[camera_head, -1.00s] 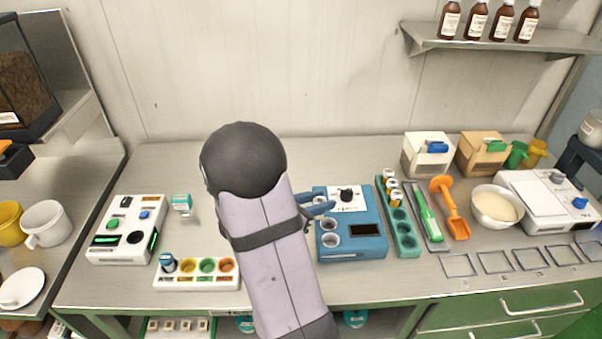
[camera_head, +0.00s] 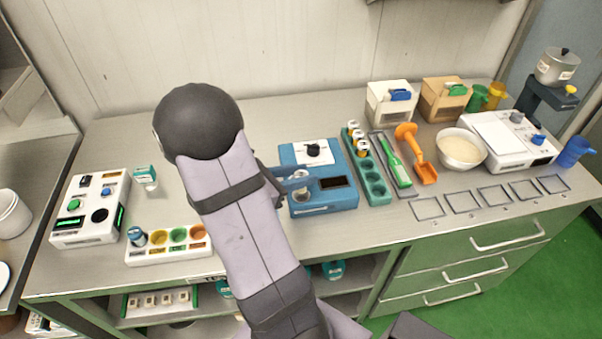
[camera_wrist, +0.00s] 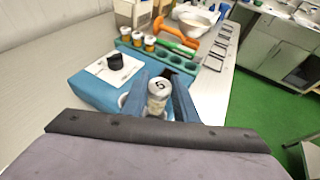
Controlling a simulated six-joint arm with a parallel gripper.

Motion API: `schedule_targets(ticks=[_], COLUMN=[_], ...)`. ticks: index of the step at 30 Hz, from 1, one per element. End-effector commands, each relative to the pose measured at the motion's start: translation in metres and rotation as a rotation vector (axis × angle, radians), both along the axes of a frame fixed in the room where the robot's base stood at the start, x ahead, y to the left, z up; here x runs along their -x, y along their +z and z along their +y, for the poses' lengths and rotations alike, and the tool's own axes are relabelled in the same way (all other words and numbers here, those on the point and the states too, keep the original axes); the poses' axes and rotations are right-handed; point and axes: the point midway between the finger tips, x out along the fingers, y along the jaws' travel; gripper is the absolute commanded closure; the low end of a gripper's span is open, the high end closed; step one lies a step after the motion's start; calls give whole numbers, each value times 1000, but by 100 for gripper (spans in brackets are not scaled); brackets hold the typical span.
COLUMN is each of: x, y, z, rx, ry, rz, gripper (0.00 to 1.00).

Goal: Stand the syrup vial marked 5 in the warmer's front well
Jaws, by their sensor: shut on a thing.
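The syrup vial (camera_wrist: 158,88), with a 5 on its pale cap, stands roughly upright between the blue fingers of my gripper (camera_wrist: 160,101) in the wrist view. My gripper is shut on it. The head view also shows the vial (camera_head: 301,192) and my gripper (camera_head: 297,183) at the left side of the blue warmer (camera_head: 325,202). The vial is over the warmer's column of wells, toward the front. Its lower end and the front well are hidden, so I cannot tell whether it is inside the well. Part of another well (camera_wrist: 123,100) shows left of the fingers.
A green rack (camera_head: 377,190) with several vials stands right of the warmer, beside a green-handled tool (camera_head: 393,163) and an orange scoop (camera_head: 416,153). A white tray with coloured wells (camera_head: 150,256) is at the left.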

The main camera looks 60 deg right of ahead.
Motion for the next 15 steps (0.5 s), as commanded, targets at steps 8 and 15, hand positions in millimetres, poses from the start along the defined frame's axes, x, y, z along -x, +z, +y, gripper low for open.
schedule_targets(ticks=[8, 15], x=[0, 0], y=[-28, -37], z=[0, 0], rx=[0, 0], ry=[0, 0], rz=[0, 0], gripper=[96, 96])
